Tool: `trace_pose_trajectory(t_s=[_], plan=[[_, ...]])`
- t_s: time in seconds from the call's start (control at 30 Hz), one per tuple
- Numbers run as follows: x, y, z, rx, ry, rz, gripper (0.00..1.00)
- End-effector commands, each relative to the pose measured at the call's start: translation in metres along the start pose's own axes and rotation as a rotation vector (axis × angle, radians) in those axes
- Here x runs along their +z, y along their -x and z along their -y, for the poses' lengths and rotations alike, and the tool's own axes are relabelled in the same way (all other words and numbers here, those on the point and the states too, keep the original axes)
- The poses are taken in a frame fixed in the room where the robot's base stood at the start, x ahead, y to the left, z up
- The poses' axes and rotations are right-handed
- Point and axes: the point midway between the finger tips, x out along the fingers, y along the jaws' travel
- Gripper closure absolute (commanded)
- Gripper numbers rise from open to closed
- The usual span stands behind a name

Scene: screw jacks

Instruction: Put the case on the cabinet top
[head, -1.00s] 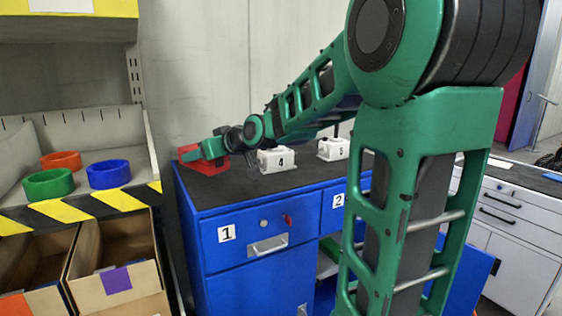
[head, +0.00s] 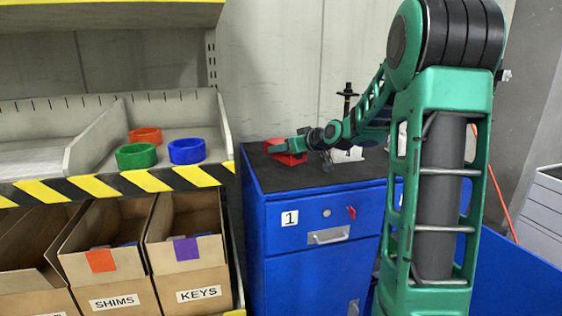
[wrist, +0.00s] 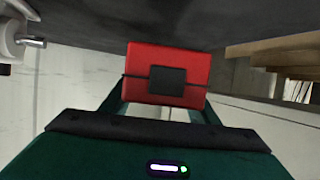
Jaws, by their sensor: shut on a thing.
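The red case (head: 291,158) is at the back left corner of the blue cabinet's dark top (head: 300,180). My gripper (head: 283,149) is shut on it. In the wrist view the red case (wrist: 190,65), with a dark square on its face, sits between my two fingers (wrist: 163,108). It is at or just above the dark top; I cannot tell whether it touches. My gripper hides part of the case in the head view.
A white jack (head: 347,155) stands on the top, partly behind my arm. Left of the cabinet is a shelf with green (head: 136,156), blue (head: 186,151) and orange (head: 145,135) rings, above cardboard bins (head: 188,270). The front of the cabinet top is clear.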

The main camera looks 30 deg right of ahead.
Motion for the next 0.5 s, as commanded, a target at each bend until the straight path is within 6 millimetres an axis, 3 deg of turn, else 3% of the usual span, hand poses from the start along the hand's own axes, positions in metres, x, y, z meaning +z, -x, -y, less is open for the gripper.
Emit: trace_pose_trajectory(t_s=[0.17, 0.4, 0.5], plan=[[0.006, -0.004, -0.002, -0.002, 0.0, -0.001, 0.82], [0.034, -0.016, -0.002, 0.0, -0.002, -0.001, 0.82], [0.037, -0.017, -0.002, -0.001, 0.001, -0.002, 0.82]])
